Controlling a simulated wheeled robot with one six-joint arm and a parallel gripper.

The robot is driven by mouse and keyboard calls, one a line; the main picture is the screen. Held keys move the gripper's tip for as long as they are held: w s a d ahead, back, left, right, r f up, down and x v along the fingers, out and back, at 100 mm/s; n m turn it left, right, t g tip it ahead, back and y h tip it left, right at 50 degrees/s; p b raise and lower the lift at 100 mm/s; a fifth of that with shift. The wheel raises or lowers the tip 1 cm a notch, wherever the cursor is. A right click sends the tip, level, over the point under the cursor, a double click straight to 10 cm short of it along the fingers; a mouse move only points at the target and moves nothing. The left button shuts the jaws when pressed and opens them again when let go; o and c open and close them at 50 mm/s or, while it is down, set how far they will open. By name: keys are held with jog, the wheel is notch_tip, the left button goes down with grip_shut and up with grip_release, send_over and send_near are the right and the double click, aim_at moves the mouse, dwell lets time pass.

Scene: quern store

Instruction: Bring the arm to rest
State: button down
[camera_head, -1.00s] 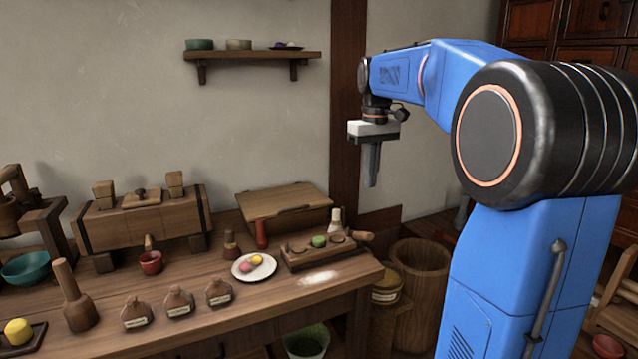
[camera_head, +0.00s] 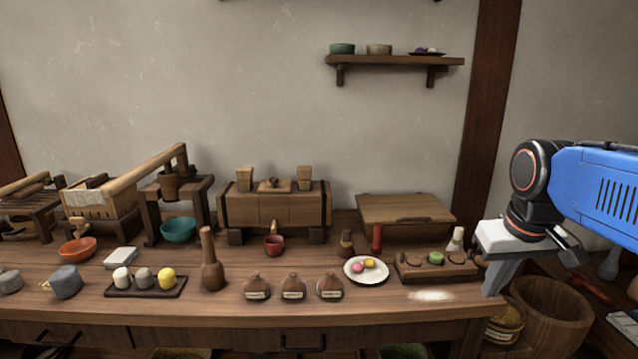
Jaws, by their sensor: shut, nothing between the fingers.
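My blue arm (camera_head: 605,190) reaches in from the right edge of the head view. My gripper (camera_head: 493,278) points down at the right end of the wooden workbench (camera_head: 240,312). Its fingers are together with nothing seen between them. In the picture it overlaps the bench's right corner; I cannot tell whether it touches.
Near the gripper are a wooden mould (camera_head: 408,270) with a green sweet, a small pale-topped brush (camera_head: 455,240) and a white plate (camera_head: 352,274) with sweets. Several labelled jars (camera_head: 292,288) stand along the front. A wooden bucket (camera_head: 560,300) stands on the floor right of the bench.

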jog(key=s+a+f+t, duration=0.1)
jog(key=s+a+f, duration=0.2)
jog(key=s+f, duration=0.7)
jog(key=shift+a+f+t, duration=0.15)
jog(key=shift+a+t, duration=0.1)
jog(key=shift+t, duration=0.15)
